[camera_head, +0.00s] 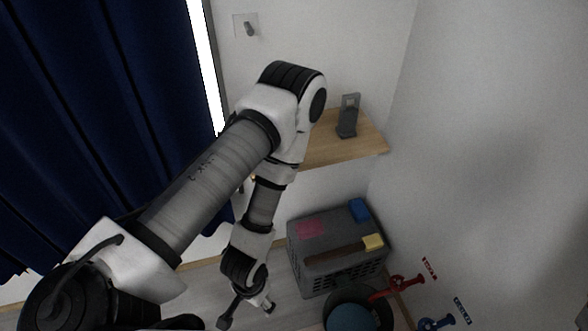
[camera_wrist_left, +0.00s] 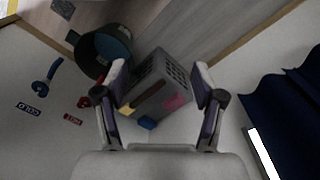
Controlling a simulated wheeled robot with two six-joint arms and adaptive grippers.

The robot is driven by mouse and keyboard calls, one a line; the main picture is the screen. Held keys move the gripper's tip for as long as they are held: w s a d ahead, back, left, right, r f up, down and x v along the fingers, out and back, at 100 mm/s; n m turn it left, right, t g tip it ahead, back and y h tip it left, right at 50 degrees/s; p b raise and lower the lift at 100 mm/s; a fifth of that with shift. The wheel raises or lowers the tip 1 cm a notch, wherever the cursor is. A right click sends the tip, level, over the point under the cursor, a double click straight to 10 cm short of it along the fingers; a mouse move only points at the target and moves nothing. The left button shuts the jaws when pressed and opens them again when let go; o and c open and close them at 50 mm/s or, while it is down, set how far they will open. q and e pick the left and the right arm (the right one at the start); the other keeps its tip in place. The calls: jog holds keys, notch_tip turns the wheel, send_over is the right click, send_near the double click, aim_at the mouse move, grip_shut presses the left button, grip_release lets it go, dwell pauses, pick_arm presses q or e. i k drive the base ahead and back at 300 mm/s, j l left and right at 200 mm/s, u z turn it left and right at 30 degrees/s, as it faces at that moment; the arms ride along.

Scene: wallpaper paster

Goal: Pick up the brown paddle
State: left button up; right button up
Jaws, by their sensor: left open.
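The long, flat brown paddle (camera_head: 335,251) lies on top of a grey crate (camera_head: 317,278) in the head view. A pink piece (camera_head: 310,229), a yellow block (camera_head: 373,242) and a blue block (camera_head: 359,209) are also on the crate. My left gripper (camera_head: 248,310) is open and empty, left of the crate and apart from the paddle. In the left wrist view, the open left gripper (camera_wrist_left: 160,72) frames the crate (camera_wrist_left: 146,101) from a distance. The paddle is small and dim there. My right gripper is in neither view.
Red (camera_head: 397,285) and blue (camera_head: 437,323) tools are by the right wall. A wooden shelf (camera_head: 325,152) with a grey stand is behind. A blue curtain (camera_head: 85,110) hangs left.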

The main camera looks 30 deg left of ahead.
aim_at(372, 241)
jog(key=u, duration=0.45)
jog(key=k+j+z, duration=0.75)
jog(key=k+j, duration=0.05)
jog(key=k, duration=0.1)
